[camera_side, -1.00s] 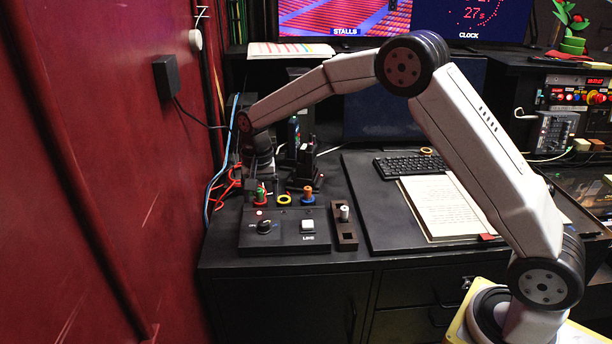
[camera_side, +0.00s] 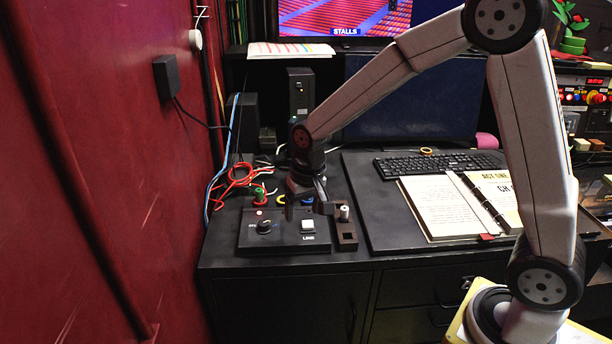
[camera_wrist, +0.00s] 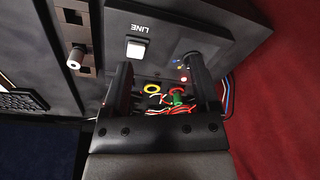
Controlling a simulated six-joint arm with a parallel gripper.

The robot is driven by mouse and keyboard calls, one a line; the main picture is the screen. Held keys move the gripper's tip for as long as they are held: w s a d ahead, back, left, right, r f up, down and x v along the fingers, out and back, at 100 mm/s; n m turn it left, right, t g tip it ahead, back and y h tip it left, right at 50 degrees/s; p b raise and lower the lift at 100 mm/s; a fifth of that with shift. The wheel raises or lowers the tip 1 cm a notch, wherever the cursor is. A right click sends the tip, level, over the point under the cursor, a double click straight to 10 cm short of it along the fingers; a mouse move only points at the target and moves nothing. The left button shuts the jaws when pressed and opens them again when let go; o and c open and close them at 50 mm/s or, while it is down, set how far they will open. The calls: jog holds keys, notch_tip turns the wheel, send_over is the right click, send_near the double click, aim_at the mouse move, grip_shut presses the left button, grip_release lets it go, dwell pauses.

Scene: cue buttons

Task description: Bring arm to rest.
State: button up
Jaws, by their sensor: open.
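My gripper (camera_side: 306,207) is open and empty, pointing down over the back right part of a black control box (camera_side: 285,241). The wrist view shows its two dark fingers (camera_wrist: 158,70) apart, with nothing between the tips but the view of the box and cables beyond. The box carries a black knob (camera_side: 264,227), a small lit red lamp (camera_side: 259,212) and a white square button (camera_side: 307,226) marked LINE. A green piece (camera_side: 258,193) and a yellow ring (camera_side: 281,199) are at its back edge. My gripper partly hides that edge.
A black holder (camera_side: 346,236) with a silver-topped peg (camera_side: 344,212) stands right of the box. Red cables (camera_side: 238,178) lie behind it. A keyboard (camera_side: 440,163) and an open binder (camera_side: 440,207) are to the right. The red wall (camera_side: 110,190) closes the left side.

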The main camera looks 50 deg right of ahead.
jog(key=s+f+n+t, duration=0.1)
jog(key=s+n, duration=0.3)
jog(key=s, duration=1)
jog(key=shift+d+f, duration=0.4)
jog(key=shift+d, duration=0.05)
